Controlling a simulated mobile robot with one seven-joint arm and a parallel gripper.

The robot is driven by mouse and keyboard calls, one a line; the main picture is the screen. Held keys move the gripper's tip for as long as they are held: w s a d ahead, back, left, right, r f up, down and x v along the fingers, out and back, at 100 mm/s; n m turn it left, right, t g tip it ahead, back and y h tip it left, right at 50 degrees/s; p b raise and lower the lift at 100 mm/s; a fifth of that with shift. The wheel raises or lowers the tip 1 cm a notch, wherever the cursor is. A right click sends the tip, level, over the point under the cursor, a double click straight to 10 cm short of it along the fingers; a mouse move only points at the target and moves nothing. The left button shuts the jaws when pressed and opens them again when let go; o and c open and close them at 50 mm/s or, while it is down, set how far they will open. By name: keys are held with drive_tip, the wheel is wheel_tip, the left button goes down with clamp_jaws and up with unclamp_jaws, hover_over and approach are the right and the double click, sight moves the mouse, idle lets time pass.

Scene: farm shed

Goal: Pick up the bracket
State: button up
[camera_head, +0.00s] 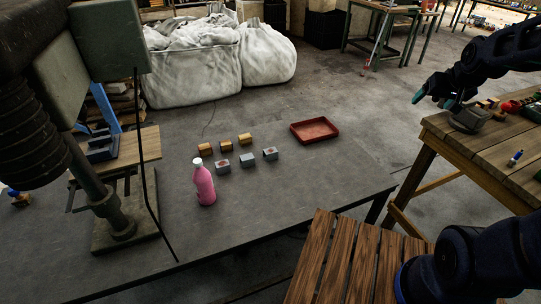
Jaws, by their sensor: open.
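My gripper (433,101) is at the right, with teal fingertips spread apart and nothing visible between them. It hangs near the left corner of the wooden workbench (445,126). A dark grey object (468,120) sits on that corner, just below and right of the fingertips; its shape is too small to read, and I cannot tell whether it is the bracket. Several small blocks stand in two rows on the dark table: tan-orange ones (205,149) behind and grey ones with reddish marks (222,166) in front. None is clearly a bracket.
A pink bottle (204,185) and a red tray (314,130) stand on the dark table (290,200). A drill-press-like machine (119,222) fills the left. A red item (510,106) and a small blue-white item (515,158) lie on the workbench. A slatted wooden surface (340,265) is in front.

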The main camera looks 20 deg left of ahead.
drive_tip(key=w+a+f+n+t+y, duration=0.1)
drive_tip(key=w+a+f, duration=0.3)
drive_tip(key=a, duration=0.3)
drive_tip(key=w+a+f+n+y, duration=0.1)
drive_tip(key=w+a+f, duration=0.3)
drive_tip(key=a, duration=0.4)
drive_tip(key=n+t+y, duration=0.2)
drive_tip(key=n+y, duration=0.3)
approach(271, 151)
drive_tip(key=x, duration=0.8)
drive_tip(key=c, duration=1.1)
